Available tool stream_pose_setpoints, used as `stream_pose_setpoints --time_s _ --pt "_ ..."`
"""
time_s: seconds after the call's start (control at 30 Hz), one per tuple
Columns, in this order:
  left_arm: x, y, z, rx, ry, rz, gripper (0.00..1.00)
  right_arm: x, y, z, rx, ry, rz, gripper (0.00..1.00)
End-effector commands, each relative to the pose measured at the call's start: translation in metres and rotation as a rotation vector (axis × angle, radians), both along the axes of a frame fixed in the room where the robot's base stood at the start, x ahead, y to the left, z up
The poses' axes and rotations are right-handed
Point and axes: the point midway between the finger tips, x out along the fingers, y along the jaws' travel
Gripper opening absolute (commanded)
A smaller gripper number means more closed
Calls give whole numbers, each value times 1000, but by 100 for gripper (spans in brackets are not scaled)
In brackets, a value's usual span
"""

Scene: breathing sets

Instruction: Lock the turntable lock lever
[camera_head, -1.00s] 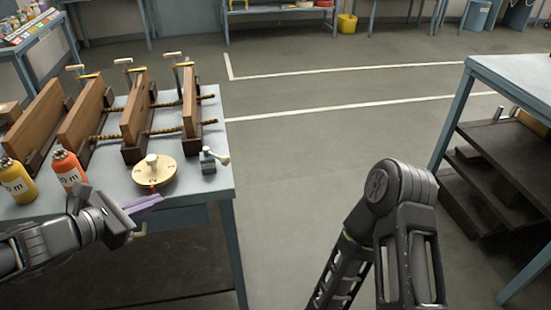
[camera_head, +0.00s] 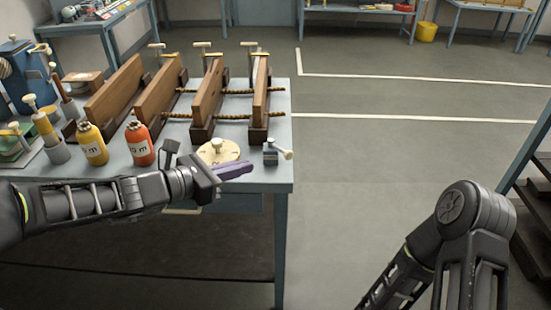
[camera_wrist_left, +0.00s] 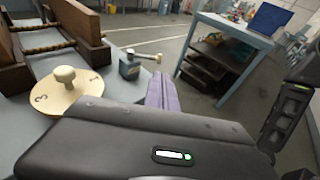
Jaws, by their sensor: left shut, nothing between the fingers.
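The turntable (camera_head: 218,151) is a round cream disc with a knob, near the front right corner of the workbench; it also shows at the left of the left wrist view (camera_wrist_left: 66,93). Right of it is a small grey block with a cream-tipped lever (camera_head: 271,154), which looks like the lock; the lever (camera_wrist_left: 147,55) points right in the wrist view. My left gripper (camera_head: 234,171) is shut and empty, its purple fingers in front of the disc and short of the grey block. They also show in the wrist view (camera_wrist_left: 160,90). My right arm shows at lower right, but its gripper is out of view.
The workbench (camera_head: 280,177) carries wooden clamp boards (camera_head: 207,95) behind the disc. An orange bottle (camera_head: 139,144) and a yellow bottle (camera_head: 92,145) stand to the left. The floor (camera_head: 370,180) right of the bench is open.

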Motion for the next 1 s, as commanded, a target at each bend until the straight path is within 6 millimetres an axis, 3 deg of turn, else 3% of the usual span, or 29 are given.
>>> stream_pose_setpoints --time_s 0.3,0.5,1.0 --pt "39 -50 -17 -1 3 -4 0 0 0 1 0 0 0 0" --pt "56 -70 -23 0 1 -2 0 0 0 4 0 0 0 0" --pt "62 -77 -27 0 0 -1 0 0 0 3 0 0 0 0"
